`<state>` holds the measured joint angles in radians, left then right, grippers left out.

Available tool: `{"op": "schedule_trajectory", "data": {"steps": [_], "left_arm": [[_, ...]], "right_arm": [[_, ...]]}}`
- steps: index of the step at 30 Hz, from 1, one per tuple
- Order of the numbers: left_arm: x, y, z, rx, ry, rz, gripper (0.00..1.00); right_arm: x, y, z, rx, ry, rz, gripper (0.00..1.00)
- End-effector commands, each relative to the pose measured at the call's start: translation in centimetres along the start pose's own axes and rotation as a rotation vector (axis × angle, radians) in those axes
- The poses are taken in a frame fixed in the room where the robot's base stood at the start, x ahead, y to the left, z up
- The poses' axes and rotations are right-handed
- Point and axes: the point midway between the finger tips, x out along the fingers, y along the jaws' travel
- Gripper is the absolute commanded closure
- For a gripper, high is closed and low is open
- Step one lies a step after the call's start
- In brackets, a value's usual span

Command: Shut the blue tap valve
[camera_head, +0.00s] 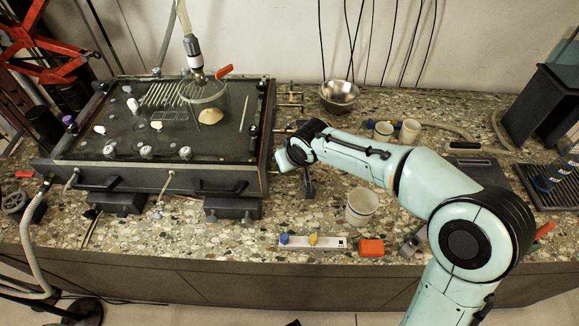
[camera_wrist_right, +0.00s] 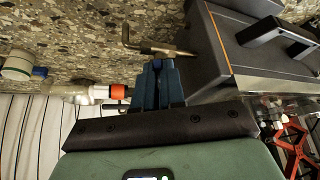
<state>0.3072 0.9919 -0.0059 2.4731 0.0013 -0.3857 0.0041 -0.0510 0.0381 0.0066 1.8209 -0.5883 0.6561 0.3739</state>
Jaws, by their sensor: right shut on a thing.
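My right gripper (camera_wrist_right: 160,72) is at the right side of the tank in the wrist view, its two blue-grey fingers closed together on a small blue part. I take this part to be the handle of the blue tap valve (camera_wrist_right: 158,64), mostly hidden between the fingers. A bent brass pipe (camera_wrist_right: 150,48) runs just beyond the fingertips. In the head view, my right arm reaches to the right wall of the tank (camera_head: 262,172), and its own hand hides the fingertips and the valve. My left gripper is in neither view.
An orange-red and pale fitting (camera_wrist_right: 112,92) lies close beside the fingers. On the counter stand a metal bowl (camera_head: 339,93), a white cup (camera_head: 361,206), an orange block (camera_head: 371,247) and a white strip (camera_head: 330,243) with blue and yellow caps. The front counter is partly clear.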

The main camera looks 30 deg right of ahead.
Motion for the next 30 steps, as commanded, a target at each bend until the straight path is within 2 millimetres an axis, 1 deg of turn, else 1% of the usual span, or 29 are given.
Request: {"op": "schedule_trajectory", "data": {"steps": [1,5,16,19,24,30], "left_arm": [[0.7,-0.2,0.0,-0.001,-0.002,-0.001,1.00],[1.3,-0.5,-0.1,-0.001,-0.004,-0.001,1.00],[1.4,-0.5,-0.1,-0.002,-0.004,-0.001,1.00],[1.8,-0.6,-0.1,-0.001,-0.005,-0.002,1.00],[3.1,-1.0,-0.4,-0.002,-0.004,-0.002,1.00],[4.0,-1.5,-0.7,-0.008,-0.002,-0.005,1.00]], "right_arm": [[0.3,-0.1,0.2,0.018,-0.002,0.012,1.00],[0.2,-0.1,0.1,0.066,-0.003,0.036,1.00],[0.0,-0.1,0.1,0.088,-0.003,0.048,1.00],[0.2,-0.2,0.1,0.109,-0.004,0.060,1.00],[0.4,-0.4,0.1,0.202,-0.003,0.111,1.00],[0.3,-0.5,0.0,0.324,-0.001,0.178,1.00]]}}
